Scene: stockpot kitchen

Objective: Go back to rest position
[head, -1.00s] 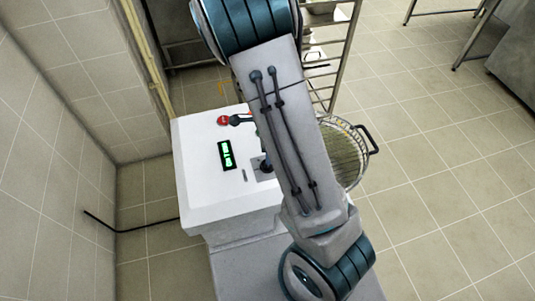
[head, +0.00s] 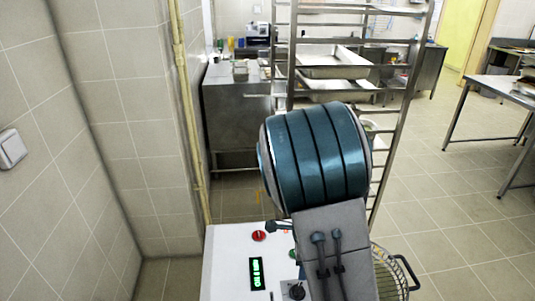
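My arm rises from the bottom of the head view in front of a white machine and partly hides it. My gripper is not in view. The white machine (head: 228,258) stands at the bottom centre. Its top carries a red button (head: 259,236), a lit green display (head: 256,273) and a dark knob (head: 293,289). A wire basket (head: 390,272) with a dark handle shows at the right of my arm, partly hidden.
A tall metal rack (head: 398,120) with trays (head: 333,66) stands just behind my arm. A steel counter (head: 233,115) is behind it to the left. A tiled wall (head: 60,150) with a switch closes the left side. A steel table (head: 500,95) stands at right; the floor between is clear.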

